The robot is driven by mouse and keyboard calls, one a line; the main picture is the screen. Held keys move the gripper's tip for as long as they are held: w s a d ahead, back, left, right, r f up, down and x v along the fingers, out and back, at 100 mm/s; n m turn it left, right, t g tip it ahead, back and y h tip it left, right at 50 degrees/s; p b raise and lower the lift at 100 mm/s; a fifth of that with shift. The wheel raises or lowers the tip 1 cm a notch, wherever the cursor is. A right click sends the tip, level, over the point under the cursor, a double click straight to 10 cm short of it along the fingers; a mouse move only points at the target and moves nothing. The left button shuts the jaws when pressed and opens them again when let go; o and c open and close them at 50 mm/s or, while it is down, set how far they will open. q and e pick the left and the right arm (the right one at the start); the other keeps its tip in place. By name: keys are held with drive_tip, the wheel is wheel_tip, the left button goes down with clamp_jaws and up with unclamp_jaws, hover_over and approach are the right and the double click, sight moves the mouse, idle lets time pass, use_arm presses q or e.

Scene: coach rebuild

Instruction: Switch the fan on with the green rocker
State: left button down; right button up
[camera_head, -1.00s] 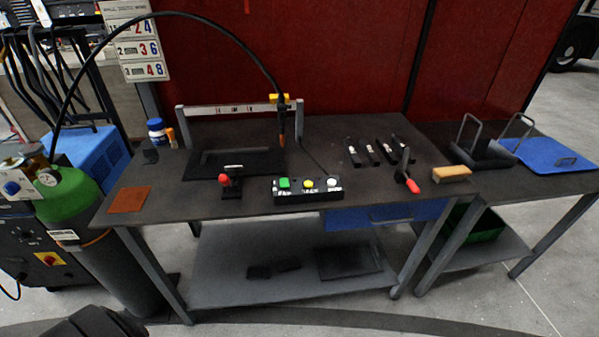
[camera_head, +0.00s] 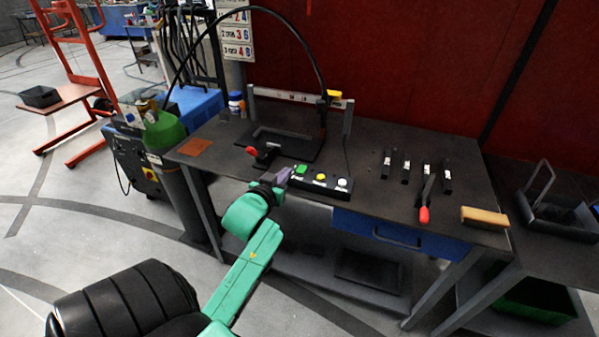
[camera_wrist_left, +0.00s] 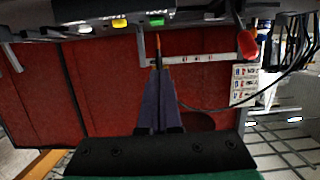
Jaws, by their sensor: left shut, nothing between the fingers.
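The green rocker (camera_head: 300,169) is at the left end of a black control box (camera_head: 320,185) near the bench's front edge. A yellow button (camera_head: 321,177) and a white button (camera_head: 342,183) sit to its right. My left gripper (camera_head: 285,175) is shut and empty, just left of the rocker; I cannot tell whether it touches the box. In the left wrist view, inverted, the closed fingers (camera_wrist_left: 158,78) point toward the back panel and the green rocker (camera_wrist_left: 157,20) shows above them, apart in the picture. I cannot make out a fan. My right gripper is not in view.
A red-knobbed lever (camera_head: 262,153) stands close left of my gripper. A torch (camera_head: 324,110) hangs on a cable behind the box. Several black pieces (camera_head: 406,172), a red-tipped lever (camera_head: 425,205) and a brush-like block (camera_head: 485,217) lie to the right.

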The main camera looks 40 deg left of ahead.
use_arm(q)
drive_tip(key=p, duration=0.1)
hover_over(299, 179)
wheel_tip(299, 179, down, 2)
wheel_tip(299, 179, down, 4)
drive_tip(key=shift+w+a+r+p, duration=0.1)
drive_tip(key=shift+r+p, duration=0.05)
drive_tip(key=shift+p, duration=0.2)
drive_tip(key=shift+f, duration=0.35)
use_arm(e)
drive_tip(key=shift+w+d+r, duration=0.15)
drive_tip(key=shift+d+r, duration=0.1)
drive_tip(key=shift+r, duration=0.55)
use_arm(q)
drive_tip(key=shift+f, duration=0.1)
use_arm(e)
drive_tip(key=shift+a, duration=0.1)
